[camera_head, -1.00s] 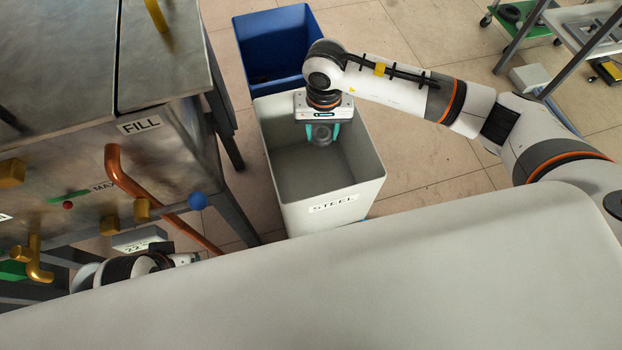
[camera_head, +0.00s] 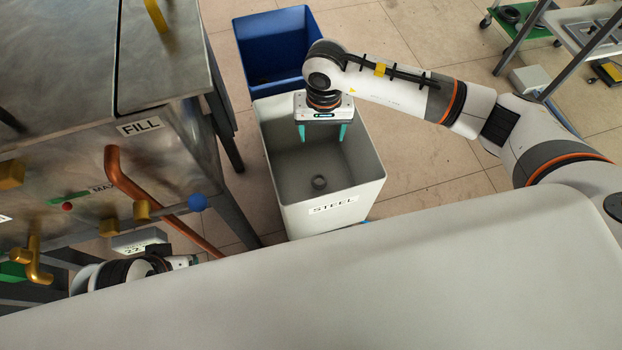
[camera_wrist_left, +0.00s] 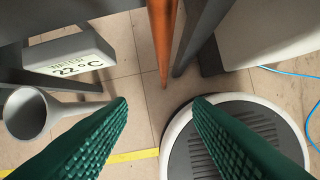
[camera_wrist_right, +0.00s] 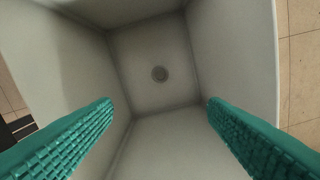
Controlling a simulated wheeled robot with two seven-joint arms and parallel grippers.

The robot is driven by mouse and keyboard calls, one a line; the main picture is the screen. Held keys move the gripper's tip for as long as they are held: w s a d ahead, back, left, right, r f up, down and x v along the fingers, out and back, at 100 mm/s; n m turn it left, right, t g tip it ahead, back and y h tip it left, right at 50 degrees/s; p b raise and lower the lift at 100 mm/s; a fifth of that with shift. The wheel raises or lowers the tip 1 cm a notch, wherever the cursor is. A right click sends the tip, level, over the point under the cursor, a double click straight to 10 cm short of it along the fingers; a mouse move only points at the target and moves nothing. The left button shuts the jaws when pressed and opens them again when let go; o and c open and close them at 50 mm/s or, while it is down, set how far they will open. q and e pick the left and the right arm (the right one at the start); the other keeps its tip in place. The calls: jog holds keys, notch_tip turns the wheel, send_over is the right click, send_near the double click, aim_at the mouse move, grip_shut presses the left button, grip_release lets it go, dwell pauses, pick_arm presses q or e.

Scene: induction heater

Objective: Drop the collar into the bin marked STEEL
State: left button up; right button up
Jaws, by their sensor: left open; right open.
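My left gripper (camera_wrist_left: 160,100) is open and empty in the left wrist view. In the head view its fingers are hidden.
A blue bin (camera_head: 275,45) stands behind the STEEL bin. A metal machine (camera_head: 60,190) with a bent copper pipe (camera_head: 150,195) and a blue ball (camera_head: 197,202) is at the left. In the left wrist view, a water temperature display (camera_wrist_left: 75,58) and a grey funnel-shaped part (camera_wrist_left: 30,112) are nearby.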

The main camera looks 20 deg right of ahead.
pick_arm(q)
jog(key=p+x, duration=0.1)
jog(key=x, duration=0.5)
jog(key=shift+s, duration=0.25)
pick_arm(e)
notch_tip(320, 180, up, 11)
jog(key=shift+r, duration=0.2)
pick_arm(q)
jog(key=shift+d+f, duration=0.1)
